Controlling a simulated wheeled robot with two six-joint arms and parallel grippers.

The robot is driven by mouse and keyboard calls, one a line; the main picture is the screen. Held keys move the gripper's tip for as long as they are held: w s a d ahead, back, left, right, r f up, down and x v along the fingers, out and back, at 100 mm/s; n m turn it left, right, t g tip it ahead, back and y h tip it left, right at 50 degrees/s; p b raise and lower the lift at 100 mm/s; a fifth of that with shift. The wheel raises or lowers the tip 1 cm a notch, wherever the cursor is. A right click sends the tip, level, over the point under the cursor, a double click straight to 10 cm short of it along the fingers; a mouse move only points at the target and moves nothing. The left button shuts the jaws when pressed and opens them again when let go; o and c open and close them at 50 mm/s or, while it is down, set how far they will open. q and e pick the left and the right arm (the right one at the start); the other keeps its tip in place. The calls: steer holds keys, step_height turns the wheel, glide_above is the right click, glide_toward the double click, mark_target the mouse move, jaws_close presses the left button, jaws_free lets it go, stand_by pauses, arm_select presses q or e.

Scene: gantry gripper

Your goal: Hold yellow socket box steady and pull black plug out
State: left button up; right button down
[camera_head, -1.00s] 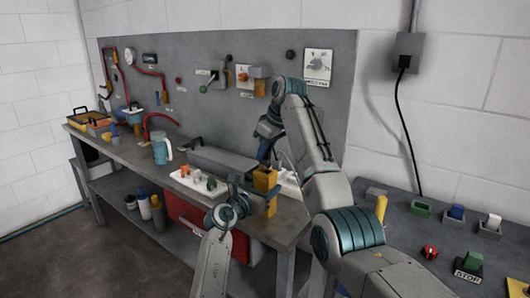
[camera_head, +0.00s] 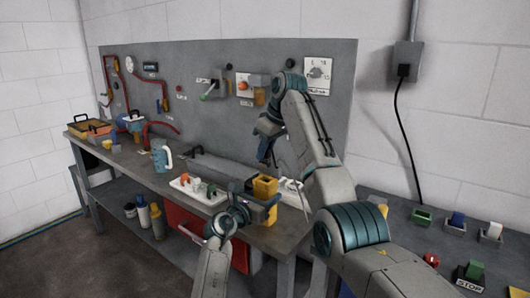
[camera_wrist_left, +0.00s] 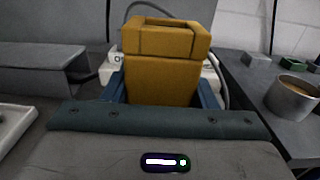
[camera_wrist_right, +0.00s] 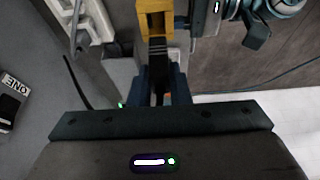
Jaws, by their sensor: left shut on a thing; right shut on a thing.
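The yellow socket box (camera_head: 265,187) is at the bench's front edge. My left gripper (camera_head: 264,205) is shut on it. In the left wrist view, the box (camera_wrist_left: 163,75) stands upright between the blue fingers (camera_wrist_left: 162,92), with its recessed top facing up and no plug visible there. My right gripper (camera_head: 264,152) is behind and above the box in the head view. In the right wrist view, its blue fingers (camera_wrist_right: 159,85) are shut on the black plug (camera_wrist_right: 158,58). The plug's far end meets the yellow box (camera_wrist_right: 154,12); I cannot tell how deep it sits. The head view hides the plug.
A white tray with coloured pieces (camera_head: 199,190) lies left of the box, with a blue mug (camera_head: 162,155) further left. A grey side table (camera_head: 428,240) on the right holds several blocks. A black cable (camera_head: 402,125) hangs on the wall.

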arm_select(q)
steer(key=o, duration=1.1)
